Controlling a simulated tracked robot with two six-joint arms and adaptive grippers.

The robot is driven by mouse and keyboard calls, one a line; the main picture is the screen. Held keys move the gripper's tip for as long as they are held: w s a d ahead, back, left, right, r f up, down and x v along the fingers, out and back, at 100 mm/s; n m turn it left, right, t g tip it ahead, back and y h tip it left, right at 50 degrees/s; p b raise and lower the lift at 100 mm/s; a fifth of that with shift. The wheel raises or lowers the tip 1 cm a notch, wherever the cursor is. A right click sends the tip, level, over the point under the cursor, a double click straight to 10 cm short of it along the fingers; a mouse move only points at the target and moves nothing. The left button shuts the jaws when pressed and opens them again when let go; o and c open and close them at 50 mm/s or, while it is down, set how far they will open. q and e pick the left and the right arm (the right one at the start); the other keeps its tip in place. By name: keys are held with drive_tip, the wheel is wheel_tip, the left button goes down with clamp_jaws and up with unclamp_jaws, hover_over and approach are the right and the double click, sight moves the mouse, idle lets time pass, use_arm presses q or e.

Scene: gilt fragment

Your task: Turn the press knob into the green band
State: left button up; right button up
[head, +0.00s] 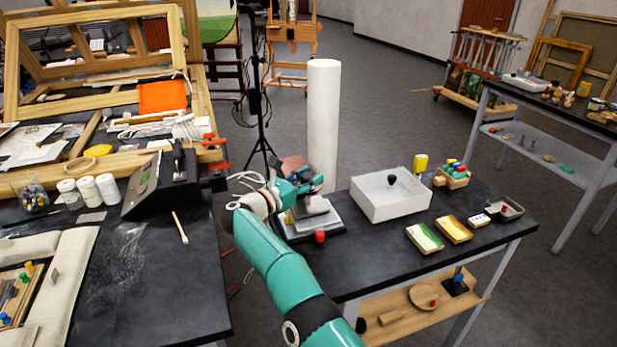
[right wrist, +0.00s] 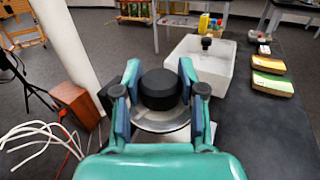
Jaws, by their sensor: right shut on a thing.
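The black press knob (right wrist: 159,88) sits upright in the middle of the right wrist view, above a round grey metal plate (right wrist: 163,121). My right gripper (right wrist: 160,92) is shut on the knob, one finger on each side. In the head view the right gripper (head: 306,181) is over the press (head: 318,222) at the left end of the black table, and it covers the knob there. I cannot make out a green band on the press in either view; the gripper hides part of it. My left gripper is not in view.
A tall white cylinder (head: 323,120) stands close behind the press. A white box (head: 390,207) and several small blocks are to the right on the table (head: 378,262). A red ball-like knob (head: 320,236) is in front. White cables (right wrist: 38,132) and a brown box (right wrist: 77,104) lie at left.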

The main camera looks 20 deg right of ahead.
drive_tip(key=shift+a, duration=0.2)
drive_tip(key=o, duration=1.2)
drive_tip(key=shift+c, duration=0.2)
drive_tip(key=shift+d, duration=0.1)
drive_tip(key=v, duration=1.2)
drive_tip(key=shift+f, duration=0.15)
